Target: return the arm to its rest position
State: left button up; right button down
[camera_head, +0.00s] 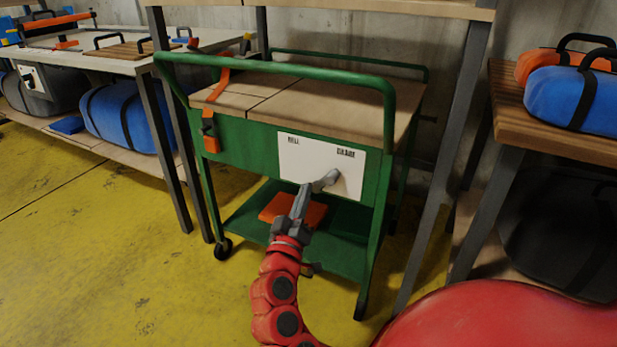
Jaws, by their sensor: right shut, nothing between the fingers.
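My right gripper (325,181) is at the end of my red segmented arm, which comes up from the bottom middle of the view. Its fingers are shut with nothing seen between them. The fingertips show in front of the white panel (306,160) on the side of a green cart; I cannot tell whether they touch it. My left gripper does not show.
The green cart (290,70) has a wooden top and an orange item (290,211) on its lower shelf. A blue bag (571,99) lies on a wooden bench at right. Another blue bag (128,118) lies under the left workbench. Yellow floor (100,260) is clear at left.

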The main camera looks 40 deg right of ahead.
jog(key=shift+s+a+f, duration=0.1)
jog(key=shift+s+a, duration=0.1)
jog(key=shift+a, duration=0.05)
dwell(0.4)
